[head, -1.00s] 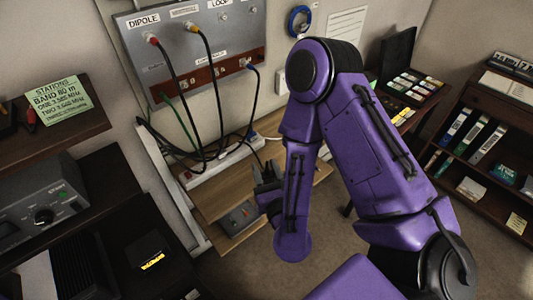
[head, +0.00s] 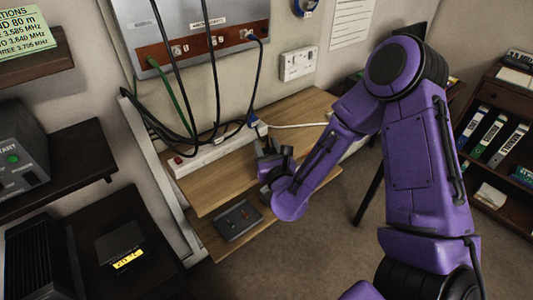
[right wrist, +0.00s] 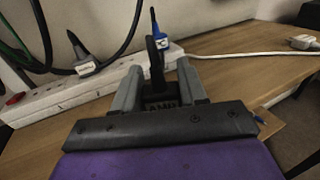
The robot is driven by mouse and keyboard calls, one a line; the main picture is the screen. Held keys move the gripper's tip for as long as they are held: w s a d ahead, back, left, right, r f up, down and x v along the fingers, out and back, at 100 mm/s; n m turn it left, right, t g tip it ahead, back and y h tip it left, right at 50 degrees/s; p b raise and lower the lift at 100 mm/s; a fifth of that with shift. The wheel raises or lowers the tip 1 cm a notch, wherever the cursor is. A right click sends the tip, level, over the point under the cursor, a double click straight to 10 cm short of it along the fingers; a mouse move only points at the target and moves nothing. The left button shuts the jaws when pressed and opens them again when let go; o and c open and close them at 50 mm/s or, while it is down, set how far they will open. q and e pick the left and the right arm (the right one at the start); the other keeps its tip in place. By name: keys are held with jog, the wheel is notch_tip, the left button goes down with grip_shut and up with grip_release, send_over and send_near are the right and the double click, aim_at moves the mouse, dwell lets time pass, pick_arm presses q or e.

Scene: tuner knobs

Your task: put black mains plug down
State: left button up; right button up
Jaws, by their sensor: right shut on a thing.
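My right gripper (head: 270,154) is above the wooden shelf, just in front of the right end of a white power strip (head: 200,153). In the right wrist view, its two grey fingers (right wrist: 158,92) are shut on a black mains plug (right wrist: 157,66), which stands up between them. The plug's lower part is hidden by the gripper, and I cannot tell whether it touches the shelf (head: 225,180). In the head view the plug is too small and dark to make out clearly. My left gripper is not in view.
A plug with a blue tag (right wrist: 162,42) is behind the held plug, at the strip. A white plug (right wrist: 304,42) lies on the right of the shelf. A dark box (head: 238,220) is on the lower shelf.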

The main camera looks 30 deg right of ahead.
jog(key=shift+w+f, duration=0.1)
jog(key=shift+f, duration=0.85)
jog(key=o, duration=1)
jog(key=shift+o, duration=0.2)
